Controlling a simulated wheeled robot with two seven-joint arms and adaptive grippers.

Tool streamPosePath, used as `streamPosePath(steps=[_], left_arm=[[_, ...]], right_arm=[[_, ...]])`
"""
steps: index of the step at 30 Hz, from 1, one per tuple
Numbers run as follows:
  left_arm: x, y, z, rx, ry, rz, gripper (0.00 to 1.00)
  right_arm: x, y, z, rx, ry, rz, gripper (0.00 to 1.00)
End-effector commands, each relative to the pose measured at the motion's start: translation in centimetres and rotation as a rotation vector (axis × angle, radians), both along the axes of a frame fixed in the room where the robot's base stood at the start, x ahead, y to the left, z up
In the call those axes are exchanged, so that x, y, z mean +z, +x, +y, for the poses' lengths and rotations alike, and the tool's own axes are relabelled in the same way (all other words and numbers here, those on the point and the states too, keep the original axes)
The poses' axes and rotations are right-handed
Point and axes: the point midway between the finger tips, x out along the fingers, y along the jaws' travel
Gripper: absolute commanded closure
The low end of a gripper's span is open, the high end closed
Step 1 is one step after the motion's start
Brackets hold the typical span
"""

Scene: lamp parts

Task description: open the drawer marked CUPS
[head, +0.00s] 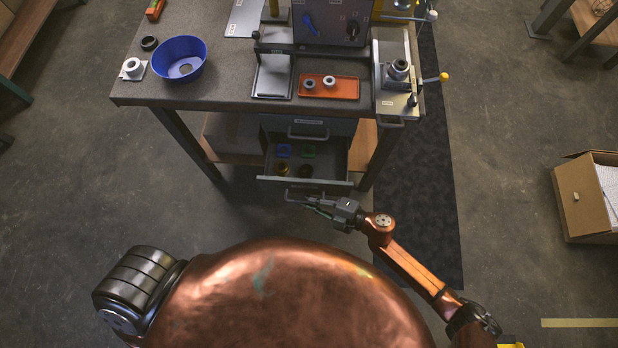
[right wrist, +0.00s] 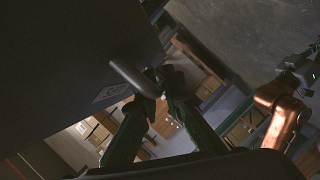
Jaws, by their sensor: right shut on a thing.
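The lower drawer (head: 330,184) under the workbench stands pulled out. Blue, green and yellowish small pieces show inside it. Its front carries a grey bar handle (right wrist: 130,76) and a small pale label (right wrist: 108,93); the lettering is too small and dark to read. My right gripper (head: 303,197) is at the front of this open drawer, shut on the handle. In the right wrist view its dark fingers (right wrist: 161,86) close on one end of the handle. My left gripper is out of view.
A closed drawer (head: 308,128) with a handle sits above the open one. The workbench (head: 220,94) holds a blue bowl (head: 180,60), an orange tray (head: 328,88) and a metal fixture (head: 398,75). A cardboard box (head: 588,200) stands on the floor at right.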

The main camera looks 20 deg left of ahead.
Motion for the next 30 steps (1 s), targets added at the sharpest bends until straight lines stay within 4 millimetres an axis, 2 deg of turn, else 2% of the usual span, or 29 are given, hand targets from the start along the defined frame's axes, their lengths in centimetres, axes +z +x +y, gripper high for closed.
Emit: streamPosePath(steps=[9, 10, 12, 22, 26, 30], left_arm=[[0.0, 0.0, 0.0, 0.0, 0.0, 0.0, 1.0], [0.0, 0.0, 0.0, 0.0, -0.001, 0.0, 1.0], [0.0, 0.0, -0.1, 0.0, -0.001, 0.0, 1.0], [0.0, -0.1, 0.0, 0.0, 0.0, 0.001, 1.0], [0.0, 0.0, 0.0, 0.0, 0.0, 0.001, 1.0], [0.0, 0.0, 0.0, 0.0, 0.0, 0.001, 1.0]], right_arm=[[0.0, -0.1, 0.1, 0.002, 0.0, 0.0, 1.0], [0.0, -0.1, 0.1, 0.002, 0.0, 0.0, 0.9], [0.0, -0.1, -0.1, 0.001, 0.001, 0.0, 0.85], [0.0, 0.0, -0.3, -0.001, -0.001, 0.0, 0.84], [0.2, 0.0, -1.7, -0.001, -0.002, 0.0, 0.84], [0.7, -0.1, -4.4, -0.002, -0.003, 0.001, 0.84]])
